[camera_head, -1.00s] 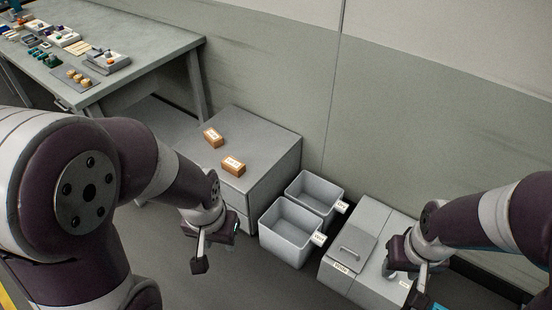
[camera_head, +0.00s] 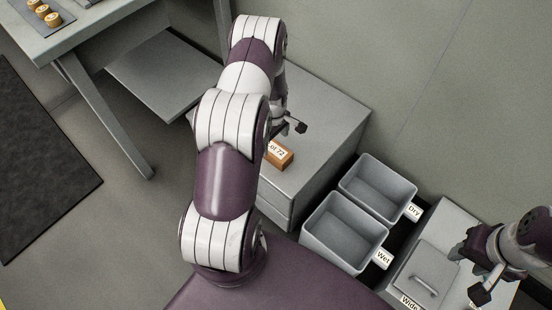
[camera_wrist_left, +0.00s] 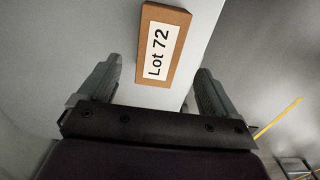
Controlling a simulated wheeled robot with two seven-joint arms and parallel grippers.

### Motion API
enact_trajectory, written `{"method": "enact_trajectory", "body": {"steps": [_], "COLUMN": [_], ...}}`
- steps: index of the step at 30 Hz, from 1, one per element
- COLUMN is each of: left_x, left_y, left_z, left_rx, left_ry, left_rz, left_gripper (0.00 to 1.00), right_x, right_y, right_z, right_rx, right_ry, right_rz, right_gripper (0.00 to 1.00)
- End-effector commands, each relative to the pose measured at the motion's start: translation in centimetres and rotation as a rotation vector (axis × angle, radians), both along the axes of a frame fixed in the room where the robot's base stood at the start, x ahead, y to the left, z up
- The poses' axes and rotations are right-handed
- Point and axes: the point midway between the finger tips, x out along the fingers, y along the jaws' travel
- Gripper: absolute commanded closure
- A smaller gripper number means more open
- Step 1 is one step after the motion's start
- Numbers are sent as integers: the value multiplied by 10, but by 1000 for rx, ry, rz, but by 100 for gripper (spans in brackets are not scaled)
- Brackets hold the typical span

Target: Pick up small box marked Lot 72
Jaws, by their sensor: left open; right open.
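The small box marked Lot 72 (camera_head: 279,155) is brown with a white label and lies on top of the grey cabinet. My left arm covers its left end in the head view. In the left wrist view the box (camera_wrist_left: 160,45) lies in line with the gap between the fingers, label facing the camera. My left gripper (camera_head: 292,124) is open and empty, over the cabinet top close to the box; I cannot tell its exact height above it. Its fingers also show in the left wrist view (camera_wrist_left: 158,68). My right gripper (camera_head: 482,276) is open at the far right.
The grey cabinet (camera_head: 325,108) stands by the wall. Two grey bins, marked Dry (camera_head: 378,180) and Wet (camera_head: 343,232), stand right of it. A lidded grey box (camera_head: 426,272) with a handle is beside my right gripper. A workbench (camera_head: 75,32) is at upper left.

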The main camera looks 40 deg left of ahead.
Motion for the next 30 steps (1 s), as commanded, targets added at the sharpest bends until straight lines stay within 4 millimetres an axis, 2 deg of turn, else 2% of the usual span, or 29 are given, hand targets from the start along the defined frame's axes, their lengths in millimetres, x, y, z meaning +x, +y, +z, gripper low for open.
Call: {"method": "enact_trajectory", "body": {"steps": [1, 7, 13, 16, 22, 27, 28, 30], "left_x": [-1, 0, 1, 1, 1, 1, 1, 1], "left_y": [-1, 1, 6, 6, 6, 6, 6, 6], "left_z": [-12, -37, -73, -80, -79, -79, -79, -79], "left_rx": [-1, 0, 0, 0, 1, 1, 1, 1], "left_ry": [2, 0, 1, -1, -2, -1, -1, -2], "left_rz": [-1, -4, -6, -6, -6, -6, -6, -6], "left_gripper": [8, 8, 8, 8, 8, 64, 67, 67], "right_x": [0, 0, -1, -1, 0, 0, 0, 0], "right_y": [0, 0, 0, 0, 0, 0, 0, 0], "right_z": [-4, -10, -21, -22, -21, -21, -21, -21], "right_rx": [0, 0, 0, 0, 0, 0, 0, 0], "right_ry": [0, 1, 1, 1, 1, 1, 1, 1], "right_rz": [0, 0, 0, 0, 0, 0, 0, 0], "right_gripper": [56, 56, 56, 56, 56, 56, 56, 56]}}
